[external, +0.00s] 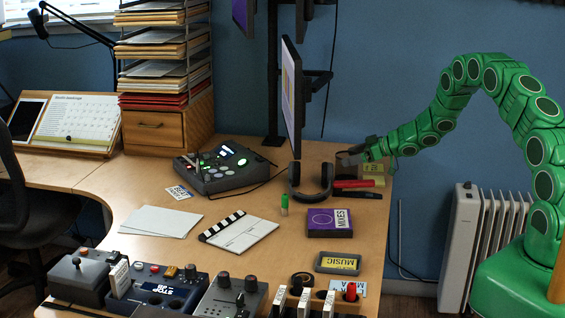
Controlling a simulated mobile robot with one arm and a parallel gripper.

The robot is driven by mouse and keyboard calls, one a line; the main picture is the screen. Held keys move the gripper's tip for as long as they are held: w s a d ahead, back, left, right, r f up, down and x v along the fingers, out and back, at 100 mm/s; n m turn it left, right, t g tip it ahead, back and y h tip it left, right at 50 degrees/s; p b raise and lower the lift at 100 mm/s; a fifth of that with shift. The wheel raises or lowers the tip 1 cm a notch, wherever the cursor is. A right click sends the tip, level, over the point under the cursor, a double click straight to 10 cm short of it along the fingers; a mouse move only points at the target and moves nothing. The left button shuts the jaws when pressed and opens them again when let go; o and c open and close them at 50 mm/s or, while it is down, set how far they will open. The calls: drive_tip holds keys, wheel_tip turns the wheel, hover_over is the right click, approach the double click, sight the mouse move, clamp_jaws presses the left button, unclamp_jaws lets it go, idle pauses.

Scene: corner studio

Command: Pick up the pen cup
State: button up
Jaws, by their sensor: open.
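My green arm reaches in from the right. My gripper (359,153) is small and dark at the desk's far right edge, low over the desktop; it is open. A dark grey shape (347,160) sits right at its fingers. I cannot tell whether this is the pen cup, part of the gripper or another thing. No pen cup shows clearly anywhere in the view. Whether the gripper touches anything is too small to tell.
A green-topped small cylinder (284,204), clapperboard (239,232) and purple box (330,223) lie nearer. Some mid-desk wood is bare.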

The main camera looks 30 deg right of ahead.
drive_tip(key=shift+x, duration=0.9)
drive_tip(key=c, duration=1.2)
